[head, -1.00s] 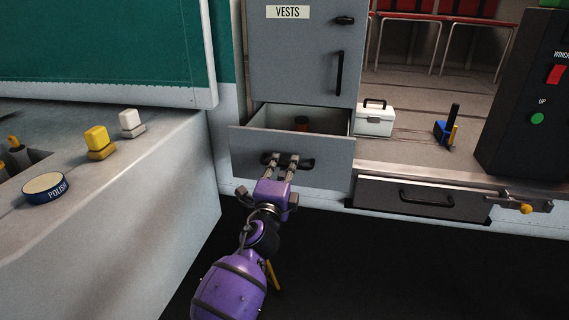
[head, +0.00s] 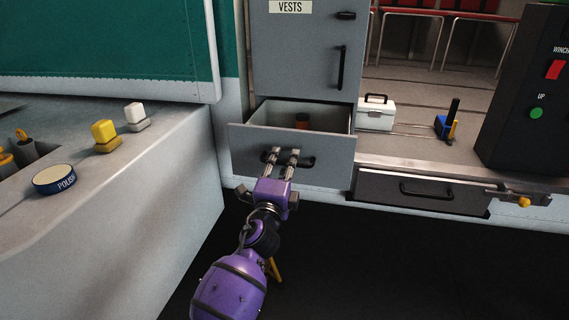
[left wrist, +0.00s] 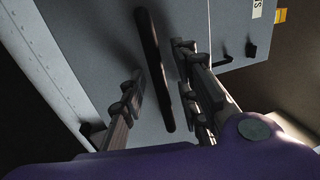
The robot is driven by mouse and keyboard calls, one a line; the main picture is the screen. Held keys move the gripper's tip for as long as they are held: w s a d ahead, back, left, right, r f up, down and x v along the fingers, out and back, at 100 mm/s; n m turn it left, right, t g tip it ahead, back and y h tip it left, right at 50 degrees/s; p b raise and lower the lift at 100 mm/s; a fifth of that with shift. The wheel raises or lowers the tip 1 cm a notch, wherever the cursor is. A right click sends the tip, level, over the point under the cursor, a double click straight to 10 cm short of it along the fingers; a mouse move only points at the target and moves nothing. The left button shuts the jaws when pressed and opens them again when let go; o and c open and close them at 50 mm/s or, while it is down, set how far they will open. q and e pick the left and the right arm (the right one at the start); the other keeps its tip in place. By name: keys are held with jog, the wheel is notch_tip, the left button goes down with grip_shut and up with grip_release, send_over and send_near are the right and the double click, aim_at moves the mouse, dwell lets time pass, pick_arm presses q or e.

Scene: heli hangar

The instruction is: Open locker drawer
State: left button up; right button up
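The grey locker drawer (head: 330,165) below the locker door stands pulled out, its inside visible from above. A small reddish-brown can (head: 302,121) sits inside it. The drawer has a black bar handle (head: 306,163) on its front. My purple left gripper (head: 283,156) is at this handle. In the left wrist view the dark handle (left wrist: 155,70) runs between the two fingers of my left gripper (left wrist: 160,82), with gaps showing on both sides, so the fingers look open around it. My right gripper is not in view.
The locker door (head: 300,55) labelled VESTS is shut above. Another drawer (head: 415,192) with a latch is at the right. A grey counter (head: 150,180) fills the left.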

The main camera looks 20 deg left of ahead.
pick_arm(q)
jog(key=shift+s, duration=0.2)
jog(key=s+f, duration=0.2)
jog(key=s, duration=0.9)
jog(key=shift+s+d+f, duration=0.15)
jog(key=shift+s+d, duration=0.05)
jog(key=shift+s, duration=0.05)
